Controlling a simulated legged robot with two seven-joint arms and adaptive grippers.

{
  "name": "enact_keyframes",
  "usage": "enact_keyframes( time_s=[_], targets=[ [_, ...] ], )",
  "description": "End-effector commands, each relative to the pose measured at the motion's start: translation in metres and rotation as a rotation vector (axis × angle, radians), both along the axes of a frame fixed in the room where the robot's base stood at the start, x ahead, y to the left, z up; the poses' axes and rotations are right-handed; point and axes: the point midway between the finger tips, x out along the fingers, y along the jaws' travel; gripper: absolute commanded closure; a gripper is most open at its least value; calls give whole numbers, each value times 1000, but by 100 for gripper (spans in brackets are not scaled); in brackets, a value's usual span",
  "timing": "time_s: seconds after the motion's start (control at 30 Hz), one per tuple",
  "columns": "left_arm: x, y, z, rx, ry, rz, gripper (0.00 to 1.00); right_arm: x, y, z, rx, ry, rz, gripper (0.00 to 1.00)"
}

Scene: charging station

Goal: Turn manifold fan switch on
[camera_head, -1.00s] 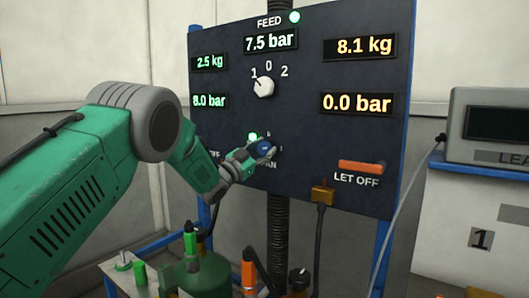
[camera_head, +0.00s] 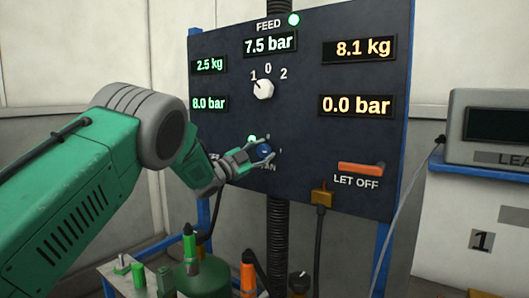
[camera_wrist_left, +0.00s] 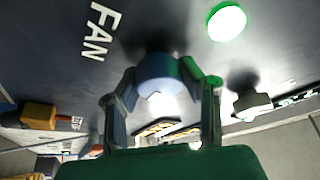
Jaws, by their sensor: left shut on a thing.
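The fan switch is a blue round knob (camera_head: 264,151) low on the dark panel (camera_head: 310,70), above the partly covered FAN label. A lit green lamp (camera_head: 252,139) sits just above it. My left gripper (camera_head: 257,151) is at the knob with its fingers on either side. In the left wrist view the knob (camera_wrist_left: 158,72) sits between the two fingers (camera_wrist_left: 160,100), which are shut on it. The FAN label (camera_wrist_left: 101,32) and the glowing green lamp (camera_wrist_left: 227,22) show there too. The right gripper is not in view.
A white FEED selector knob (camera_head: 263,89) is higher on the panel. An orange LET OFF lever (camera_head: 360,168) is to the right, with a brass connector (camera_head: 321,196) and cable below. Green and orange valves (camera_head: 248,278) stand below the panel.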

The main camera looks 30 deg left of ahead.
Motion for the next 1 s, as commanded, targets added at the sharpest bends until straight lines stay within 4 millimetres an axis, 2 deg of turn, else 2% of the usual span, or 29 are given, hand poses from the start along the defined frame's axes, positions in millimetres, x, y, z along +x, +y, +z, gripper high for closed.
enact_keyframes(
  time_s=[0.03,0.1,0.13,0.2,0.5,0.63,1.0],
  targets=[
    [0,1,-10,2,19,2,95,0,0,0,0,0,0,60],
    [0,1,-10,2,19,2,95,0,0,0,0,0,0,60],
    [0,1,-10,2,19,2,62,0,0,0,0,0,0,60],
    [0,1,-9,2,17,2,44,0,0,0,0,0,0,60],
    [-2,1,-3,-1,6,0,44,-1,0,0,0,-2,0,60],
    [-10,4,-4,-1,6,2,44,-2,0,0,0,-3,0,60],
    [-73,36,-28,-4,11,3,44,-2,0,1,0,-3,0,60]
  ],
)
